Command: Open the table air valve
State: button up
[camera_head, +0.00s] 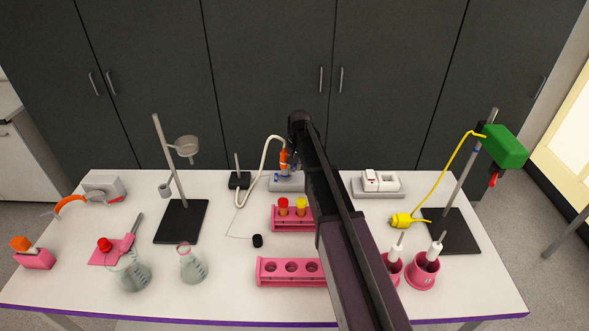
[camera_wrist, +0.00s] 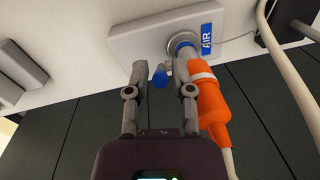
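The air valve plate (camera_wrist: 130,48) is a pale block on the table with a blue "AIR" label and a grey round fitting (camera_wrist: 183,43). A small blue valve handle (camera_wrist: 159,75) shows between the fingertips of my gripper (camera_wrist: 161,73) in the wrist view. My gripper is open, with a gap visible between the handle and the left finger; contact with the right finger is unclear. An orange connector (camera_wrist: 213,108) hangs from the fitting just right of the right finger. In the head view the valve plate (camera_head: 283,186) and orange connector (camera_head: 283,159) are at the table's back middle, and my arm hides part of them.
A white hose (camera_head: 266,151) runs from the connector to the left. A white socket box (camera_head: 378,184) is right of the valve. A pink rack with capped tubes (camera_head: 290,225) stands in front. Stands and glassware are at the left; a green device (camera_head: 504,146) is at the right.

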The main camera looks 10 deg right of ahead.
jog(key=shift+f, duration=0.1)
dwell(0.3)
grip_shut()
jog(key=shift+w+a, duration=0.1)
jog(key=shift+a, duration=0.05)
